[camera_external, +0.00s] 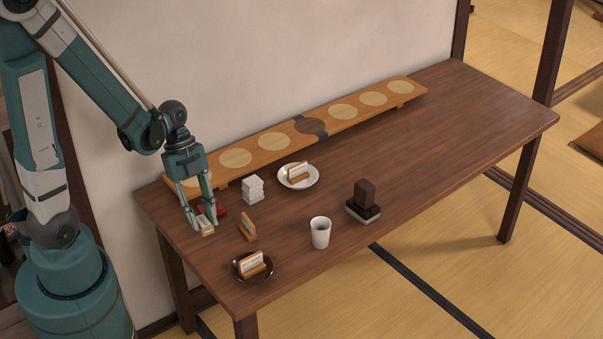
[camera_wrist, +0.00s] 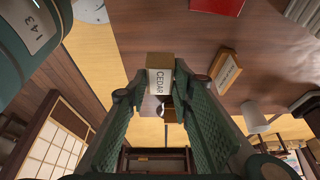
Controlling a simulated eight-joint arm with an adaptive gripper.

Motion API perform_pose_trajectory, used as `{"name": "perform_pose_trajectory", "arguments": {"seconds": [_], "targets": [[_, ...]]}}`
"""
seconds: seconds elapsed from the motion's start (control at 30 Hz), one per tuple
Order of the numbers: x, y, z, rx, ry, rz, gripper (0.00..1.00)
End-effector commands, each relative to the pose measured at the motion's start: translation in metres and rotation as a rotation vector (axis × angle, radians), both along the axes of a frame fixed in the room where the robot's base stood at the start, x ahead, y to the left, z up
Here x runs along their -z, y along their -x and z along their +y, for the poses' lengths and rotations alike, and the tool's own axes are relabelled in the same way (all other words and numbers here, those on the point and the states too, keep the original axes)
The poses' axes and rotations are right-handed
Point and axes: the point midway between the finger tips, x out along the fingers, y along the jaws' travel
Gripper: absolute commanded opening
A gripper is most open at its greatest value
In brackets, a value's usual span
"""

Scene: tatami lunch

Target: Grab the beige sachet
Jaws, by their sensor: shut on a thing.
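The beige sachet (camera_external: 208,232) is a small block with a white label reading CEDAR. It shows in the wrist view (camera_wrist: 160,80) between the fingertips. My gripper (camera_external: 203,225) is at the left end of the dark wooden table (camera_external: 440,150), shut on the sachet. In the wrist view my gripper (camera_wrist: 160,98) has a green textured finger on each side of it. I cannot tell whether the sachet touches the tabletop.
A red thing (camera_external: 221,210) lies close behind. A dark saucer (camera_external: 238,275), white cup (camera_external: 320,233), white stack (camera_external: 252,189), white plate (camera_external: 312,183), dark block (camera_external: 364,193) and long board (camera_external: 268,143) stand around. The table's right side is clear.

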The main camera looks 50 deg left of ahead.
Motion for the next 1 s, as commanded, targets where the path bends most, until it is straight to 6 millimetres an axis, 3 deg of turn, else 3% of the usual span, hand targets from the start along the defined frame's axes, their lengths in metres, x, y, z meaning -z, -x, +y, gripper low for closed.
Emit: {"name": "perform_pose_trajectory", "arguments": {"seconds": [0.2, 0.4, 1.0], "targets": [[-0.026, 0.0, 0.0, 0.0, 0.0, 0.0, 0.17], [-0.039, 0.0, 0.0, 0.0, 0.0, 0.0, 0.17], [-0.042, 0.0, 0.0, 0.0, 0.0, 0.0, 0.17]]}}
